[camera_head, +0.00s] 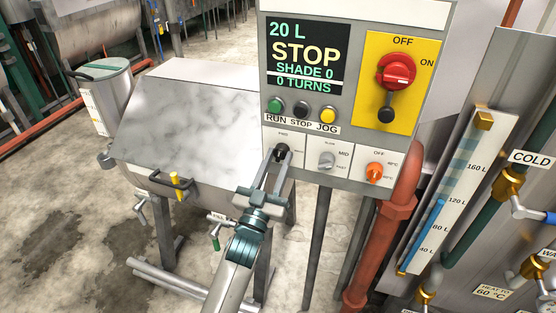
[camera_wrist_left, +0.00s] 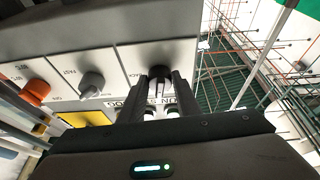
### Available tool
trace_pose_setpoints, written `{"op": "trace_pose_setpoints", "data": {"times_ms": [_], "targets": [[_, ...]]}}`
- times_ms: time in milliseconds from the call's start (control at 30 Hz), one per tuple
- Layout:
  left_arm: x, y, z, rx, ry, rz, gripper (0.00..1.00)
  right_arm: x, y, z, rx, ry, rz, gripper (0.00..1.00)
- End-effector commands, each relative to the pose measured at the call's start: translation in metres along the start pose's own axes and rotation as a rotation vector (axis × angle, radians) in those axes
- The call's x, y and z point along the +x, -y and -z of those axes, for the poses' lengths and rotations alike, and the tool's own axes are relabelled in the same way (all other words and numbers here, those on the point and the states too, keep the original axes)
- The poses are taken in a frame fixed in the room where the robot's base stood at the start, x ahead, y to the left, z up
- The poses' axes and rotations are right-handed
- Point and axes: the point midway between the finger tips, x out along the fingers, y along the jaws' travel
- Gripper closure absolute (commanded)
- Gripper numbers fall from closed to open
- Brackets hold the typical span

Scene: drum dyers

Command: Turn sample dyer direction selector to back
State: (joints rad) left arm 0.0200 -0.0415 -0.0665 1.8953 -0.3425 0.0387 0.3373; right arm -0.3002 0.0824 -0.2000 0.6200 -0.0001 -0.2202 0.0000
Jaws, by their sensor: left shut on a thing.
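The direction selector (camera_head: 283,150) is a small black knob at the lower left of the control panel (camera_head: 300,176). My left gripper (camera_head: 276,158) reaches up to it from below, with its fingers shut on the knob. In the left wrist view the black knob (camera_wrist_left: 159,72) sits between the two dark fingertips (camera_wrist_left: 160,84). The label around it is mostly covered, so I cannot read which way the knob points. The panel display (camera_head: 304,55) reads 20 L, STOP, SHADE 0, 0 TURNS. My right gripper is not in view.
Right of the selector are a grey speed knob (camera_head: 327,160) and an orange temperature knob (camera_head: 375,171). Above are green, black and yellow buttons (camera_head: 328,116) and a red rotary switch (camera_head: 397,71). An orange pipe (camera_head: 373,250) stands below right. The grey dyer lid (camera_head: 195,115) is left.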

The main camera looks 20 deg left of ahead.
Motion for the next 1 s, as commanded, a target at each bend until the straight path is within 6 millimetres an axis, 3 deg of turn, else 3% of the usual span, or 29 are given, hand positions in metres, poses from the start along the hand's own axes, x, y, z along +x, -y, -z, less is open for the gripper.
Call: {"op": "trace_pose_setpoints", "data": {"times_ms": [567, 1000], "targets": [[0.002, 0.006, 0.006, 0.491, 0.023, -0.199, 0.93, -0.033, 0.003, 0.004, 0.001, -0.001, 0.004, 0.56], [0.004, 0.009, 0.011, 0.878, 0.041, -0.355, 0.93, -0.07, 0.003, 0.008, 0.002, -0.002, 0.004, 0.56]]}}
